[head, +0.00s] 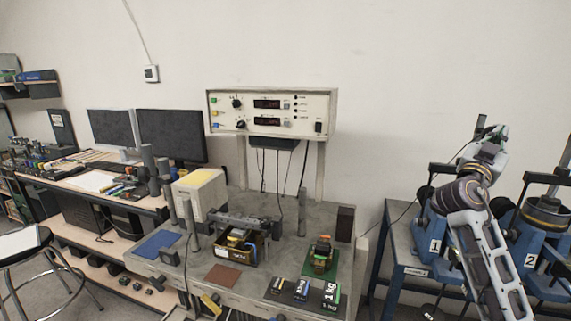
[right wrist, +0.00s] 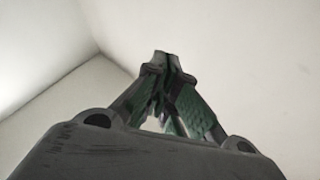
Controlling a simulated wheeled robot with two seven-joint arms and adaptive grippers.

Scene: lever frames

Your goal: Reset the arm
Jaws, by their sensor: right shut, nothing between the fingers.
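My right arm rises from the lower right of the head view, with the right gripper (head: 481,124) at its top, raised in front of the bare wall. In the right wrist view the right gripper (right wrist: 162,60) points up toward the corner of wall and ceiling. Its green-padded fingers meet at the tips, with nothing between them. My left arm and left gripper do not show clearly in either view.
A stool (head: 35,257) is at the left.

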